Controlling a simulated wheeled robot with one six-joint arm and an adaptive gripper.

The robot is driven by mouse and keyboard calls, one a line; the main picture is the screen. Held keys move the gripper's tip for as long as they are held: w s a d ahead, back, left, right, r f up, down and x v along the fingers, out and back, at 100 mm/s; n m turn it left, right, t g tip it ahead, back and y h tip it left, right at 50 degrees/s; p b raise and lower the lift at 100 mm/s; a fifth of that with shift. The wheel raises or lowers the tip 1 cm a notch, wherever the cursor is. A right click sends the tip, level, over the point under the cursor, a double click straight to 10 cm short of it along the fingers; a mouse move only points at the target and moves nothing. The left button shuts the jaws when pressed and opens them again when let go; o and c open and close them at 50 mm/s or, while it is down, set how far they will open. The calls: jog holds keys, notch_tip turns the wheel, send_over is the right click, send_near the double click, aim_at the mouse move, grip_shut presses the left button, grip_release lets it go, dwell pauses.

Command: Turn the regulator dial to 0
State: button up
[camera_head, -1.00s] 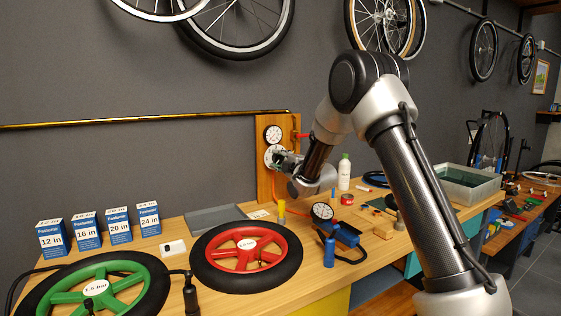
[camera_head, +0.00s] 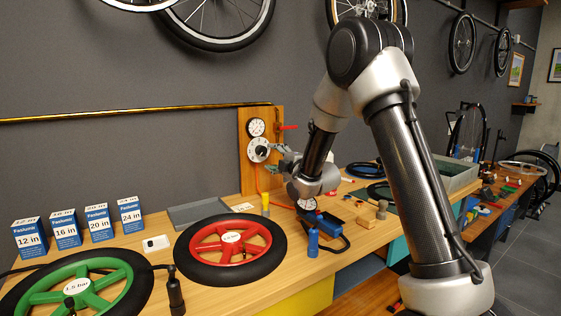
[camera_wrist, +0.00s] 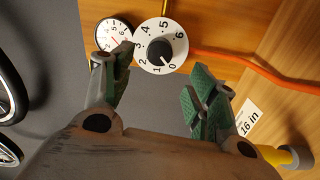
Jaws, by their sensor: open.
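The regulator dial (camera_head: 259,149) is a white numbered disc with a black knob, mounted on a wooden panel (camera_head: 247,181) on the wall. I cannot surely read where the knob points. A round pressure gauge (camera_head: 257,127) sits above the dial; it also shows in the wrist view (camera_wrist: 114,36). My gripper (camera_wrist: 164,68) is open and empty, its green-padded fingers spread apart below the dial in the wrist view. In the head view my gripper (camera_head: 279,156) is just right of the dial, apparently clear of it.
An orange hose (camera_wrist: 255,70) runs from the dial. A red lever (camera_head: 288,127) sticks out near the gauge.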

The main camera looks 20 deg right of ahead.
jog(key=v, duration=0.4)
jog(key=s+d+r+m+g+h, duration=0.25)
jog(key=s+d+m, duration=0.3)
jog(key=s, duration=0.35)
jog(key=s+d+r+m+g+h, duration=0.2)
jog(key=s+d+m+g+h, duration=0.15)
jog(key=s+m, duration=0.45)
jog(key=s+d+f+m+g, duration=0.1)
jog(key=s+f+m+g, duration=0.1)
jog(key=s, duration=1.2)
jog(key=s+d+f+m+g, duration=0.1)
jog(key=s+m+g, duration=0.3)
jog(key=s, duration=1)
jog(key=shift+f+m+g, duration=0.4)
jog(key=shift+f+m, duration=0.05)
jog(key=shift+f, duration=0.05)
